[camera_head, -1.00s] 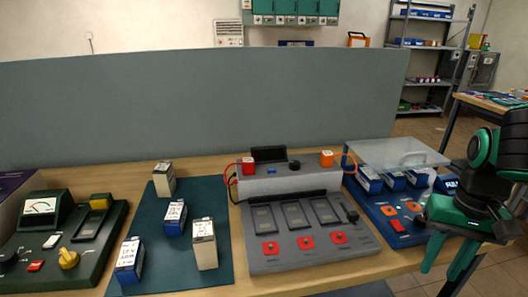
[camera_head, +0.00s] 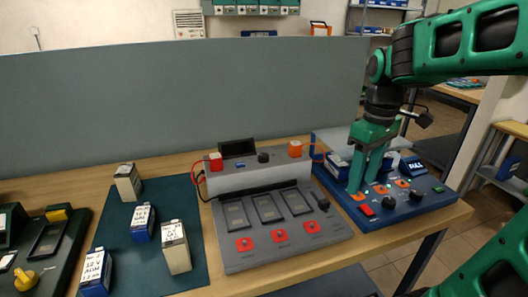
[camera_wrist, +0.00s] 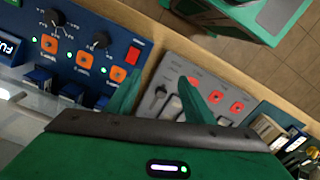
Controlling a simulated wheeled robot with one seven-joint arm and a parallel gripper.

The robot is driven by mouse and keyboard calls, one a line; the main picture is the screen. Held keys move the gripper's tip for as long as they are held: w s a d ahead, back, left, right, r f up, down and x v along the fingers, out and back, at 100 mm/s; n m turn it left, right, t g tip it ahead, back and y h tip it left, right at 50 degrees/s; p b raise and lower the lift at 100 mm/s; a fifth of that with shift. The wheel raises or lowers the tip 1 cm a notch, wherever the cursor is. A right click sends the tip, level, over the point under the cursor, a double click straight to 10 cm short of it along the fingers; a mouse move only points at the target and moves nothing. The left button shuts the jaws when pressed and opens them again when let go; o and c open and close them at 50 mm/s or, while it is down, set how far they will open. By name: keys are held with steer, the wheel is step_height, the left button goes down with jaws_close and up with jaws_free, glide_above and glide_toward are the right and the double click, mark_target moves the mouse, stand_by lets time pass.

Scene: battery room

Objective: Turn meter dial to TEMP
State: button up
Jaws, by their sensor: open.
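A dark green unit (camera_head: 53,270) stands at the far left of the bench in the head view, cut off by the picture edge. It has a yellow knob (camera_head: 27,280), a yellow block and a dark slot. Its gauge face is out of view now, and no TEMP mark is readable. My gripper (camera_head: 363,187) is open and empty, fingers pointing down over the left part of the blue unit at the right, far from the yellow knob. In the wrist view my gripper's fingers (camera_wrist: 160,85) are spread apart with nothing between them.
The blue unit (camera_head: 440,200) carries black knobs, orange buttons and a red switch (camera_head: 366,210). A grey charger (camera_head: 255,262) with slots, red buttons and cables stands mid-bench. Several batteries stand on a dark mat (camera_head: 190,282) left of it. A grey panel (camera_head: 200,115) rises behind.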

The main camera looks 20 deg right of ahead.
steer(key=w+a+r+n, duration=0.2)
steer(key=w+a+n, duration=0.2)
steer(key=w+n, duration=0.3)
steer(key=w+a+r+n, duration=0.3)
steer(key=w+n, duration=0.2)
steer(key=w, duration=0.4)
steer(key=n, duration=1.1)
glide_toward(263, 155)
step_height(263, 155, down, 8)
steer(key=shift+f, duration=0.2)
